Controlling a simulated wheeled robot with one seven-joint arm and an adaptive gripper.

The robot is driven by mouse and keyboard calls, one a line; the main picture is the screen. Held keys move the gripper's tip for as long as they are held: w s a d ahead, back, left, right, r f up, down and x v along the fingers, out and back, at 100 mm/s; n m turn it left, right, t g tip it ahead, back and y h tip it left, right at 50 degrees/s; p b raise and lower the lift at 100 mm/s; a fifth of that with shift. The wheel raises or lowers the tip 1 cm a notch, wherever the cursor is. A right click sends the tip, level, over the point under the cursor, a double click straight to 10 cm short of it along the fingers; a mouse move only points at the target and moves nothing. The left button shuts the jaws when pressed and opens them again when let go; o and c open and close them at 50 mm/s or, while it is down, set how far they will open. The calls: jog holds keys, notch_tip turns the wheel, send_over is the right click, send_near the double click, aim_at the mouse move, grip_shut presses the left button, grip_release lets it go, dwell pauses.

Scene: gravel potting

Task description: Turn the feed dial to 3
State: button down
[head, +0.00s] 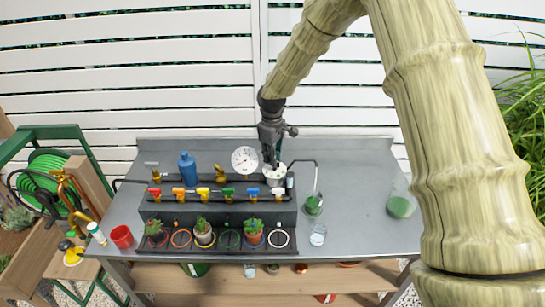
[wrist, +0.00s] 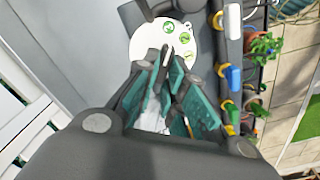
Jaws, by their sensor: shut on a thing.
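The feed dial, a white round-topped unit (head: 275,178), stands at the back of the bench, right of the round gauge. In the wrist view its white face (wrist: 146,36) carries several green round marks, too small to read for certain. My gripper (head: 271,163) points down onto it from above. In the wrist view the teal-padded fingers (wrist: 168,62) are closed on the dial's knob, with a thin pale edge showing between the tips. The fingers hide most of the knob and the near part of the face, so I cannot tell which mark it points to.
A white gauge (head: 245,160) stands just left of my gripper. A blue bottle (head: 187,167) is further left. A dark manifold with coloured valves (head: 203,194) runs in front, above potted plants (head: 204,235). A bent pipe (head: 315,168) rises at right. The right bench top (head: 355,210) is mostly clear.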

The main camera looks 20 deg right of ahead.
jog(key=shift+s+f+n, duration=0.1)
jog(key=shift+f+n, duration=0.05)
jog(key=shift+n, duration=0.45)
jog(key=c, duration=1.5)
grip_release()
notch_tip(320, 180, up, 12)
